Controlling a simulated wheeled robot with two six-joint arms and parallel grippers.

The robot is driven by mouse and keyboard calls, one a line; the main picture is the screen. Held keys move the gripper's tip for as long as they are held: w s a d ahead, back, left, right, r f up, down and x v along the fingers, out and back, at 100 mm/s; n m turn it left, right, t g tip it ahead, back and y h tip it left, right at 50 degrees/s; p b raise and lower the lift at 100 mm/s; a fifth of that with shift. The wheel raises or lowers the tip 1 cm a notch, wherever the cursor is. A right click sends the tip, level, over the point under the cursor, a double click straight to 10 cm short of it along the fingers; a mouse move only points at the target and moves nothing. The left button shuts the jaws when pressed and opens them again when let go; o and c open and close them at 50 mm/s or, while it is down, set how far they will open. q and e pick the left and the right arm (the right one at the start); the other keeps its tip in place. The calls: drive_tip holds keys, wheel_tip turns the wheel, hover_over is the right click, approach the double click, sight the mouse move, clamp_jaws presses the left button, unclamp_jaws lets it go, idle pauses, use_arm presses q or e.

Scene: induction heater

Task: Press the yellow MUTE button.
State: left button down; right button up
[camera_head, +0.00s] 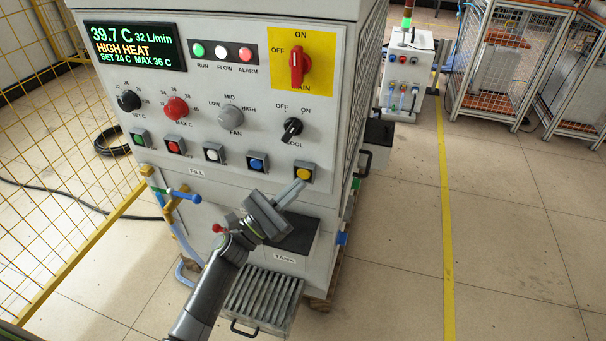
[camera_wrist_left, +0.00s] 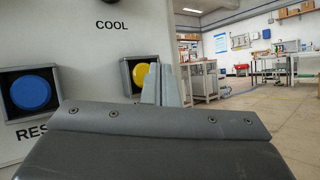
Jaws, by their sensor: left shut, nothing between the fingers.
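The yellow button (camera_head: 304,174) sits in a square grey housing at the right end of the lower button row on the machine's front panel. It also shows in the left wrist view (camera_wrist_left: 140,74), partly covered by my fingers. Its label is hidden. My left gripper (camera_head: 299,186) is shut and empty, with its fingertips at the lower edge of the yellow button in the head view. In the left wrist view the fingers (camera_wrist_left: 161,84) stand just right of the button's middle. I cannot tell whether they touch it. My right gripper is not in view.
A blue button (camera_head: 257,164) is the close neighbour on the left, with white, red and green ones further along. The black COOL knob (camera_head: 292,129) is above. A TANK box (camera_head: 285,250) juts out below. The display (camera_head: 135,47) reads HIGH HEAT. Open floor lies right.

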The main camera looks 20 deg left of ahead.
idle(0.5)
use_arm(q)
drive_tip(key=shift+w+f+b, duration=0.1)
drive_tip(key=shift+w+b, duration=0.2)
drive_tip(key=shift+b, duration=0.15)
drive_tip(key=shift+w, duration=0.1)
drive_tip(key=shift+w+b, duration=0.5)
idle(0.4)
idle(0.4)
drive_tip(key=shift+s, duration=0.9)
